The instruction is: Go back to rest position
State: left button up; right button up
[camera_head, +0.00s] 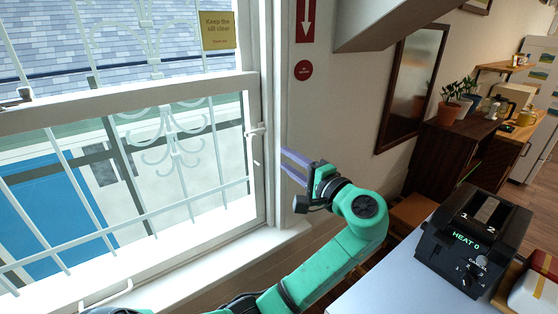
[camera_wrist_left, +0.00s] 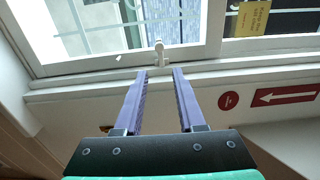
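My left gripper (camera_head: 292,168) is raised beside the right side of the window frame in the head view, its green arm coming up from the bottom. In the left wrist view its two purple fingers (camera_wrist_left: 160,75) are apart, with nothing between them. A white window latch (camera_wrist_left: 159,50) shows just beyond the fingertips in that view, and a gap seems to lie between them. The latch also shows on the window frame in the head view (camera_head: 257,131). My right gripper is in neither view.
A barred window (camera_head: 130,215) fills the left. A black toaster (camera_head: 473,238) stands on a pale table (camera_head: 385,285) at the lower right. A dark cabinet (camera_head: 447,155) with potted plants and a wall mirror (camera_head: 412,85) are behind. A sloping stair underside (camera_head: 385,22) hangs above.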

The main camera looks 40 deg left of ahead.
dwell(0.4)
pick_arm(q)
jog(key=s+f+h, duration=0.2)
jog(key=f+h, duration=0.2)
jog(key=f, duration=0.6)
jog(key=s+f+h, duration=0.3)
jog(key=f+h, duration=0.1)
jog(key=f, duration=0.7)
jog(key=s+d+f+n+g+h, duration=0.1)
jog(key=s+d+f+h, duration=0.35)
jog(key=s+f, duration=0.2)
jog(key=s+d+f+n+g+h, duration=0.1)
jog(key=s+d+f+h, duration=0.35)
jog(key=s, duration=0.35)
notch_tip(320, 180, down, 18)
jog(key=s+a+f+g, duration=0.1)
jog(key=s+a+f, duration=0.1)
jog(key=s+f, duration=0.7)
jog(key=s+a+f+g, duration=0.1)
jog(key=s+f, duration=0.8)
jog(key=f, duration=0.2)
jog(key=shift+s+a+m, duration=0.15)
jog(key=shift+a+m, duration=0.25)
